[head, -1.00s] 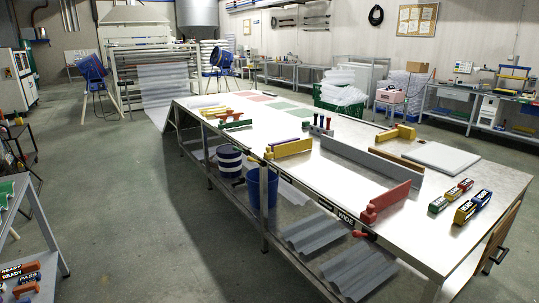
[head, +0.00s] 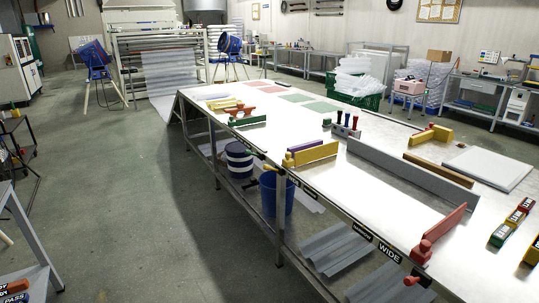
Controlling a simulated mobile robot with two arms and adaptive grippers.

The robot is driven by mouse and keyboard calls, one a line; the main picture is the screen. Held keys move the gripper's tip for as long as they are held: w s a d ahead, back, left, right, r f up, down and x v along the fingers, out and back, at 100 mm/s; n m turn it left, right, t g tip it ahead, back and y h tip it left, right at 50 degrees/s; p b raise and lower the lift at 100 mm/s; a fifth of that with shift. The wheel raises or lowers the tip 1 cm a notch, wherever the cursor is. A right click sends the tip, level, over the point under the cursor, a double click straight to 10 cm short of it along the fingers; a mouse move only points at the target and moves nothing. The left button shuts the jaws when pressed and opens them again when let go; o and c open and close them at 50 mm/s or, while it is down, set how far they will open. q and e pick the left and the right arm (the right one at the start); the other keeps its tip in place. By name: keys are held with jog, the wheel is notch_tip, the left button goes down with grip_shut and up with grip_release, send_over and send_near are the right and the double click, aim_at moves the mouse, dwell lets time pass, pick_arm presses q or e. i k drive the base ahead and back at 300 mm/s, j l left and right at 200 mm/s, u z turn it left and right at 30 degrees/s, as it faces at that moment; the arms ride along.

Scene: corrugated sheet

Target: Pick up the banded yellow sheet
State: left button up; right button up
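I cannot make out a sheet that is clearly yellow and banded. Translucent grey corrugated sheets (head: 338,250) lie on the lower shelf of the long worktable (head: 370,190). A long pale sheet (head: 172,78) hangs from the machine at the back. Flat pink (head: 262,90) and green (head: 295,98) patches lie on the far part of the tabletop. Yellow pieces on the table are a upright yellow bar (head: 310,153) near the front edge and small yellow strips (head: 225,105) farther off. Neither of my grippers shows in the head view.
The tabletop also holds a long grey bar (head: 405,176), a red tool (head: 437,236) and a white board (head: 488,167). A blue bucket (head: 277,193) and a striped bucket (head: 238,160) stand under it. A grey stand (head: 28,235) is at left. The floor (head: 130,190) between is clear.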

aim_at(226, 104)
jog(key=i+j+z, duration=0.5)
jog(key=i+j, duration=0.2)
jog(key=i, duration=0.05)
